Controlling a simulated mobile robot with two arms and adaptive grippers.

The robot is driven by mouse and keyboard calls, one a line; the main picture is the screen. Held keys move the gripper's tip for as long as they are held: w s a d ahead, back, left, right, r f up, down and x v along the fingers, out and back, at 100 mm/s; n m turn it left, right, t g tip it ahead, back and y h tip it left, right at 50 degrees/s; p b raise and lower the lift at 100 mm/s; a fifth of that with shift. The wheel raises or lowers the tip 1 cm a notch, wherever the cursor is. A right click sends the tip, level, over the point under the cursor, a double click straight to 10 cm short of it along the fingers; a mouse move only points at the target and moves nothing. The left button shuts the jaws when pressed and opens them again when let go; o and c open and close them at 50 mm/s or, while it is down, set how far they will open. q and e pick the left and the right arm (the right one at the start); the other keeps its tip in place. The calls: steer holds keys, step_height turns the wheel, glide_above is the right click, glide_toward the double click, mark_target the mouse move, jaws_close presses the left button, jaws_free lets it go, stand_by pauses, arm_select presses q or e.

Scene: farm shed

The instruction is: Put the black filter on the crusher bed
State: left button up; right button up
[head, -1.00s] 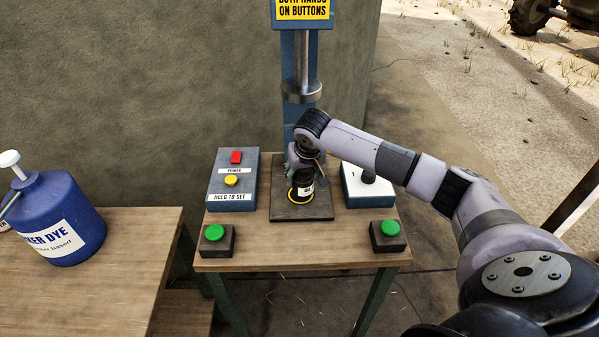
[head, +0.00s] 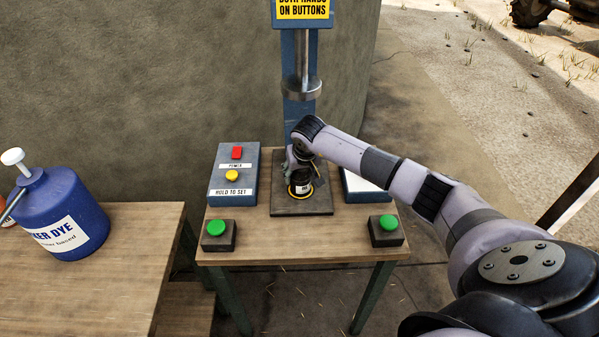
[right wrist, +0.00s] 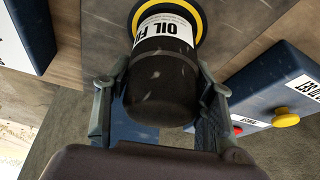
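The black filter (head: 301,184), with a white label and a yellow ring at its lower end, is over the middle of the dark crusher bed (head: 317,205). It looks upright and at bed level; contact with the bed is hard to confirm. My right gripper (head: 293,164) is around the filter's upper part. In the right wrist view the filter (right wrist: 160,80) sits between the two fingers (right wrist: 163,85), which appear to press on its sides. The press ram (head: 300,89) hangs above, behind my wrist. My left gripper is not in view.
A blue control box (head: 233,173) with red and yellow buttons stands left of the bed. A blue-and-white box (head: 362,188) is to the right, partly behind my arm. Green buttons (head: 216,228) (head: 388,223) are at the front corners. A blue dye jug (head: 62,213) stands on the left bench.

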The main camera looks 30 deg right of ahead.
steer(key=o, duration=0.3)
steer(key=shift+r, duration=0.5)
steer(key=b+v, duration=0.2)
steer(key=v, duration=0.9)
steer(key=shift+s, duration=0.2)
steer(key=shift+a, duration=0.15)
